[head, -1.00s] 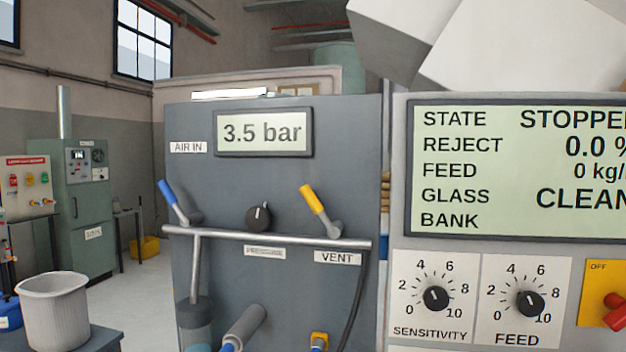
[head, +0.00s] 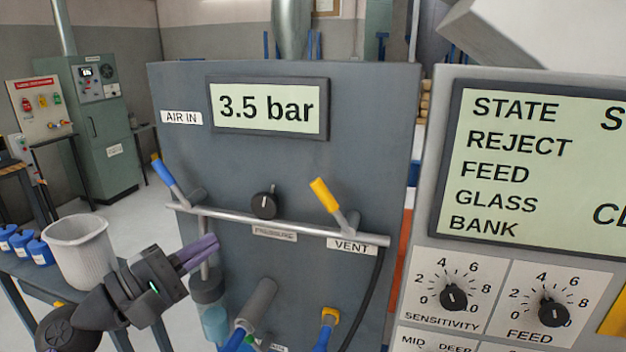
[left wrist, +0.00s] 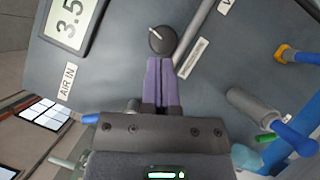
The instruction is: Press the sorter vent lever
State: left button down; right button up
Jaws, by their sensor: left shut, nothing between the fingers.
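The vent lever (head: 325,196) has a yellow handle and a grey base. It tilts up and to the left above the VENT label (head: 352,247) on the grey air panel (head: 330,90). My left gripper (head: 213,243) is at the panel's lower left, left of the vent lever and apart from it. Its purple fingers are shut with nothing between them. In the left wrist view the fingers (left wrist: 161,65) point toward the black pressure knob (left wrist: 161,40). The yellow handle does not show in that view. My right gripper is not in view.
A metal rail (head: 280,225) runs across the panel below the levers. A blue-handled lever (head: 164,172) stands at the left beside AIR IN. The panel display (head: 268,107) reads 3.5 bar. A black hose (head: 366,300) hangs below VENT. A white bin (head: 80,252) is at the left.

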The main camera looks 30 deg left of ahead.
pick_arm(q)
jog(key=shift+s+d+r+m+h, duration=0.15)
jog(key=shift+d+r+m+h, duration=0.2)
jog(key=shift+r+h, duration=0.35)
jog(key=shift+y, duration=0.3)
jog(key=p+x, duration=0.1)
jog(key=x, duration=0.2)
jog(key=p+x, duration=0.2)
jog(key=x, duration=0.1)
jog(key=p+x, duration=0.1)
jog(key=x, duration=0.2)
jog(key=shift+r+p, duration=0.3)
jog(key=shift+r, duration=0.1)
jog(key=w+d+p, duration=0.1)
jog(key=w+d+r+p, duration=0.1)
jog(key=d+p, duration=0.1)
jog(key=shift+w+d, duration=0.25)
jog(key=shift+d, duration=0.05)
